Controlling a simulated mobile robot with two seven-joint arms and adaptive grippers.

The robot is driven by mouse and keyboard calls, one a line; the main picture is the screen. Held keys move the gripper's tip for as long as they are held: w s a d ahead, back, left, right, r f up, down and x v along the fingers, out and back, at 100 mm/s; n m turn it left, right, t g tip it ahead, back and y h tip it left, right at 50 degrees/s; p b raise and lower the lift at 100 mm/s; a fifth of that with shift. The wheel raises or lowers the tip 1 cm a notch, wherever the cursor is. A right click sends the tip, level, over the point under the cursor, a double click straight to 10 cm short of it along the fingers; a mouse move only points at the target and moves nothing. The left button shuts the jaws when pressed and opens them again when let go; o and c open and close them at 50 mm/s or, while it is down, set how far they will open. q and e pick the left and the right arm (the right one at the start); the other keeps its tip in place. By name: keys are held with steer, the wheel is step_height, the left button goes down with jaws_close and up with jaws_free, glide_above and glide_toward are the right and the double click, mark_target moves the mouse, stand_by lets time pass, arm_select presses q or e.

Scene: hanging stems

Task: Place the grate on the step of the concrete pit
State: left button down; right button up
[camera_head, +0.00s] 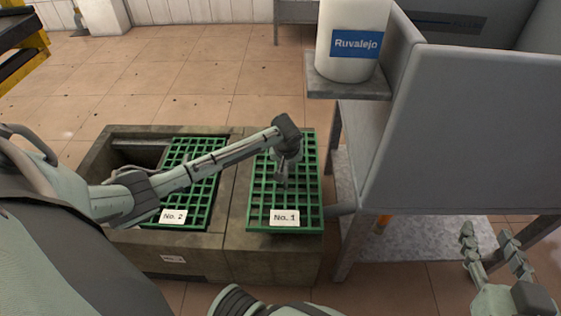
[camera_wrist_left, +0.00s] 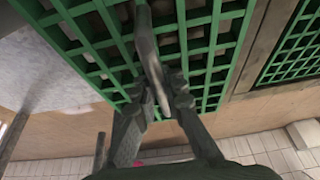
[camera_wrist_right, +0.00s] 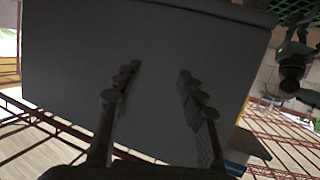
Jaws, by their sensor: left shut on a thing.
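The concrete pit (camera_head: 285,257) stands on the floor in the head view, with a dark opening at its left. Two green grates lie over its top: the one labelled No. 2 (camera_head: 190,170) left of centre, the one labelled No. 1 (camera_head: 310,190) at the right. My left gripper (camera_head: 284,178) is over the middle of grate No. 1. In the left wrist view its fingers (camera_wrist_left: 163,92) close around a slim grey bar (camera_wrist_left: 145,40) over the green lattice. Whether the bar is fixed to the grate cannot be told. My right gripper (camera_head: 494,245) is open and empty at lower right.
A grey cabinet-like block (camera_head: 470,140) on legs stands right of the pit, close to grate No. 1. A white container labelled Ruvalejo (camera_head: 350,65) sits on its side shelf (camera_head: 345,90). The tiled floor (camera_head: 150,85) behind the pit is mostly clear.

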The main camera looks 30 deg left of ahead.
arm_select(q)
step_height(320, 180, down, 3)
steer(key=shift+w+f+b, duration=0.1)
steer(key=shift+b, duration=0.35)
steer(key=shift+f, duration=0.1)
arm_select(e)
steer(key=a+r, duration=0.1)
steer(key=r+t+y, duration=0.1)
steer(key=r, duration=0.1)
steer(key=a+r+t, duration=0.1)
steer(key=r, duration=0.1)
steer(key=shift+w+a+y, duration=0.2)
steer(key=shift+a+y, duration=0.1)
steer(key=shift+a, duration=0.05)
arm_select(q)
steer(key=c, duration=2.1)
jaws_free()
steer(key=shift+f, duration=0.25)
steer(key=o, duration=0.5)
steer(key=shift+r, duration=0.15)
